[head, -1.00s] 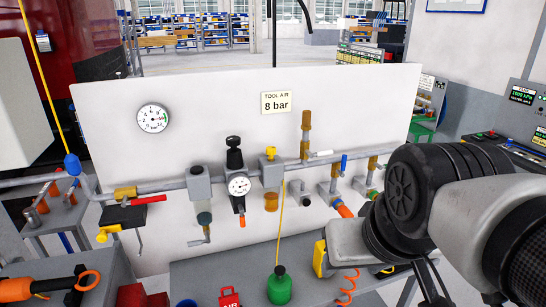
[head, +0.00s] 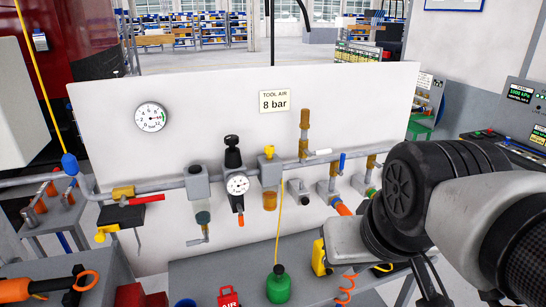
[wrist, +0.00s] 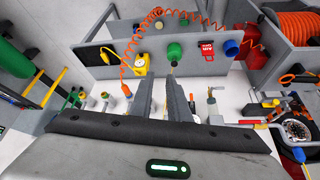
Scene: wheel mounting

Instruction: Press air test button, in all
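I cannot make out a button labelled air test in either view. A control console (head: 505,150) at the right of the head view has small coloured controls, including a red one (head: 490,131). A pale panel (head: 110,225) marked "TOOL AIR 8 bar" carries a pipe, a regulator with a gauge (head: 237,184) and valves. My arm covers the head view's lower right, and my gripper's fingers do not show clearly there. In the wrist view my gripper (wrist: 161,78) has two grey fingers apart with nothing between them.
A green bottle (head: 279,285), a red tag (head: 229,297) and a yellow device (head: 319,258) stand on the grey bench before the panel. An orange-ringed tool (head: 40,288) lies at lower left. An orange coiled hose (wrist: 185,17) hangs in the wrist view. Open floor lies behind the panel.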

